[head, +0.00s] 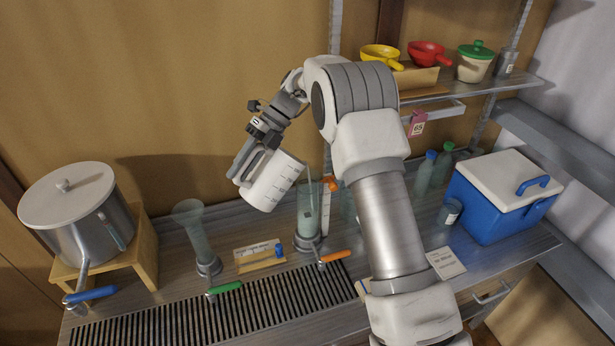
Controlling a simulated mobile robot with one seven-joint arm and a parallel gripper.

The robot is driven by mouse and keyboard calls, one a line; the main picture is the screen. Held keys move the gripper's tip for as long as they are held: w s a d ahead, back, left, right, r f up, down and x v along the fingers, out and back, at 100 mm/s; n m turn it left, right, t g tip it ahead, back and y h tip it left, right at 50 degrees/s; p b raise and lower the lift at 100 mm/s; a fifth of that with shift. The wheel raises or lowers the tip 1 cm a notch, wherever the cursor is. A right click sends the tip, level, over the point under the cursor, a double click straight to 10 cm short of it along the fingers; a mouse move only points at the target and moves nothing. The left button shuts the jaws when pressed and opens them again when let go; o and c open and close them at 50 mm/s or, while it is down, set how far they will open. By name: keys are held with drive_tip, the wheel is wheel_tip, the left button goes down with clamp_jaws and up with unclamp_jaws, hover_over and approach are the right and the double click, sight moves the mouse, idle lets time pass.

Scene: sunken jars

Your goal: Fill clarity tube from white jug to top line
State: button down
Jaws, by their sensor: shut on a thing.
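The white jug (273,183), with dark graduation marks on its side, is held off the bench and tilted to the right. My gripper (247,158) is shut on the jug's handle side, at its left. A clear upright tube (308,205) with a greenish tint and an orange-handled valve (335,256) stands just right of and below the jug. A flared clear tube (193,230) with a green-handled valve (225,288) stands further left. I cannot tell which is the clarity tube. The top line and any liquid level are too small to read.
A lidded steel pot (85,230) stands on a wooden stand at left. A label board (260,255) lies between the tubes. A drain grate (200,318) runs along the front. Bottles (426,172) and a blue cooler (500,205) stand at right, below a shelf (480,88).

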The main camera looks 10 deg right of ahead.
drive_tip(key=shift+w+r, duration=0.1)
drive_tip(key=shift+r, duration=0.2)
drive_tip(key=shift+w+d+r+y, duration=0.1)
drive_tip(key=shift+d+r+y, duration=0.15)
drive_tip(key=shift+r+y, duration=0.15)
drive_tip(key=shift+d+r+g, duration=0.1)
drive_tip(key=shift+r+g, duration=0.2)
drive_tip(key=shift+r, duration=0.05)
drive_tip(key=shift+w+d+r, duration=0.1)
drive_tip(key=shift+r, duration=0.05)
drive_tip(key=shift+w+d+r+y, duration=0.2)
drive_tip(key=shift+d+r+y, duration=0.1)
drive_tip(key=shift+r+y, duration=0.3)
drive_tip(key=shift+w+d+r+g+y, duration=0.25)
drive_tip(key=shift+d+r+g+y, duration=0.25)
drive_tip(key=shift+r, duration=0.25)
idle(2.6)
